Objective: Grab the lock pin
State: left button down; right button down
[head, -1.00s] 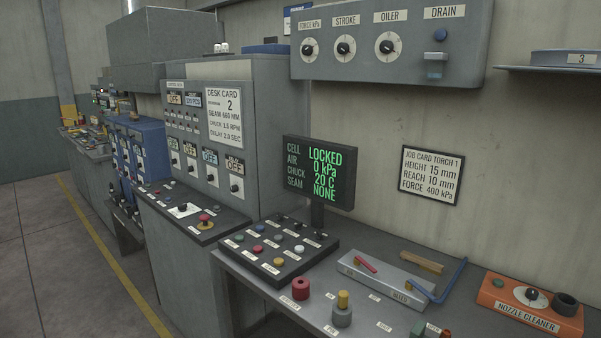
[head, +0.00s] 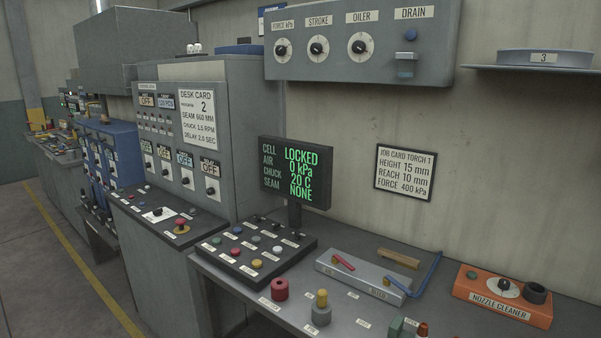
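On the grey bench at the front, a red cylinder (head: 279,290) with a hole in its top stands behind a small label. To its right, a yellow-topped pin (head: 322,298) stands upright in a round grey base (head: 321,315). The small labels there are too blurred to read, so I cannot tell for sure which piece is the lock pin. The cell display (head: 295,172) reads LOCKED, 0 kPa, 20 C, NONE. Neither of my grippers is in view.
A button panel (head: 257,250) and a grey block (head: 361,283) with a red handle stand behind these pieces. A blue hex key (head: 427,274) and an orange nozzle cleaner (head: 503,296) lie right. A grey control box (head: 362,42) hangs above. Small green and orange pieces sit at the bottom edge.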

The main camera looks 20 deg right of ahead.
aim_at(322, 299)
jog(key=i+j, duration=0.45)
jog(key=i, duration=0.15)
jog(key=i+j+z, duration=0.2)
jog(key=z, duration=0.2)
jog(key=i+j+z, duration=0.2)
jog(key=z, duration=0.25)
jog(key=i+j+z, duration=0.15)
jog(key=j+z, duration=0.25)
